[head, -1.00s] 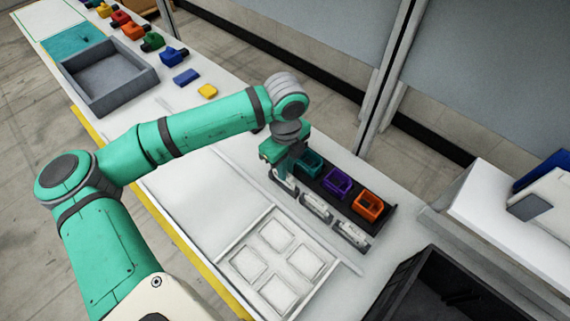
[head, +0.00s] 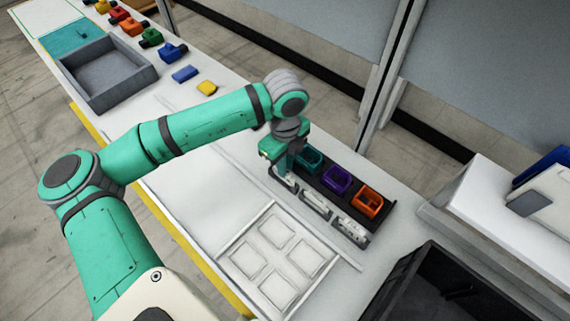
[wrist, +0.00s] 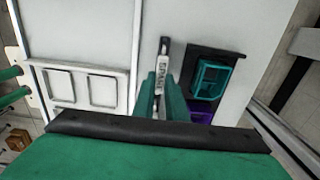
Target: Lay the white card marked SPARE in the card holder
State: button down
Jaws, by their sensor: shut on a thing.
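The white card marked SPARE (wrist: 161,72) shows in the wrist view, held between the fingers of my gripper (wrist: 165,92). In the head view my gripper (head: 284,168) points down at the far-left end of the row of card holders, beside the teal bin. The dark card holder (wrist: 163,43) shows at the card's far end in the wrist view. The card lies in or just above this holder; I cannot tell whether it rests on it. My fingers hide part of both.
Teal (head: 310,160), purple (head: 336,180) and orange (head: 367,202) bins stand on a black rack right behind the holders. A white frame with square recesses (head: 243,233) lies in front. A black crate (head: 395,285) stands at the right. The bench left of the frame is clear.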

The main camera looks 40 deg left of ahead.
jog(key=shift+f, duration=0.8)
dwell(0.9)
jog(key=c, duration=1.7)
grip_release()
jog(key=shift+r, duration=0.1)
notch_tip(320, 180, up, 11)
jog(key=shift+f, duration=0.15)
